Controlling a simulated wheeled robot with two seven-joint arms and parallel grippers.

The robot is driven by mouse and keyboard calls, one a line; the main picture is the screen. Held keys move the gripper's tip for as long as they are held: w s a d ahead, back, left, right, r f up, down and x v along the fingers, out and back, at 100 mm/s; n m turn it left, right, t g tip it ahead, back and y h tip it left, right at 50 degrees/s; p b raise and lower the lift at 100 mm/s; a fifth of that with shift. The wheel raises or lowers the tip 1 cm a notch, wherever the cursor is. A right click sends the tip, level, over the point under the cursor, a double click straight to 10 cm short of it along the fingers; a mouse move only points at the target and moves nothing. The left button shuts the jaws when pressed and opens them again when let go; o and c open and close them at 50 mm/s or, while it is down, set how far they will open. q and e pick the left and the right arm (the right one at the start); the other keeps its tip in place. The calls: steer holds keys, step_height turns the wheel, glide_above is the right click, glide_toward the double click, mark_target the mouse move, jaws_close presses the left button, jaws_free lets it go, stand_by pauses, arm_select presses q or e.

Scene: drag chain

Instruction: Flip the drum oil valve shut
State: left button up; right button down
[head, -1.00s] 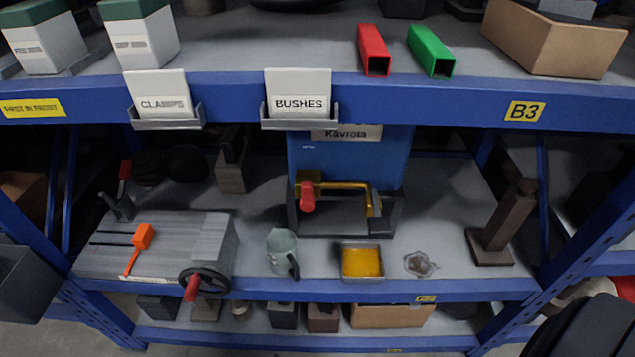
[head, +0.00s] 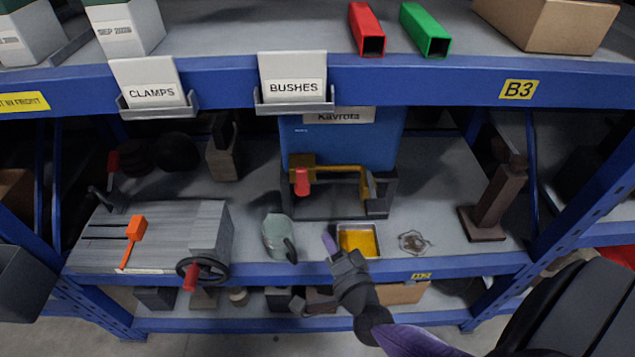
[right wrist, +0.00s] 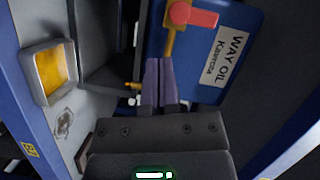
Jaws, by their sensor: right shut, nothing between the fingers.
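The blue oil drum (head: 340,138) stands at the back of the middle shelf, partly hidden under the upper shelf. In the right wrist view, the drum (right wrist: 180,85) bears a white "WAY OIL" label. Its brass valve (head: 300,161) has a red handle (head: 302,182) on the left. My right gripper (head: 330,244) is shut and empty, in front of the shelf and below the valve. It also shows in the right wrist view (right wrist: 160,64). My left gripper is not in view.
A tray of yellow oil (head: 358,240) and a grey-green jug (head: 279,236) stand near the shelf's front edge. A dark handwheel (head: 203,271) juts out at left. A brown post (head: 494,200) stands right. The upper shelf beam (head: 420,82) overhangs the drum.

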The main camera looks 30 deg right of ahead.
mark_target(302, 177)
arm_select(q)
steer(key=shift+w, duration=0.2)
arm_select(e)
steer(key=r+m, duration=0.1)
steer(key=r+m+h, duration=0.1)
steer(key=r+m, duration=0.1)
steer(key=w+d+r+m+h, duration=0.1)
steer(key=r, duration=0.1)
steer(key=shift+w+d+m+t, duration=0.1)
steer(key=shift+m+t, duration=0.2)
steer(key=shift+t, duration=0.1)
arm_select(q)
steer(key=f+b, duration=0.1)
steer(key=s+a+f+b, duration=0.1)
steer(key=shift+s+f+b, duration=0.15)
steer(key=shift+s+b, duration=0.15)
arm_select(e)
steer(key=x, duration=1)
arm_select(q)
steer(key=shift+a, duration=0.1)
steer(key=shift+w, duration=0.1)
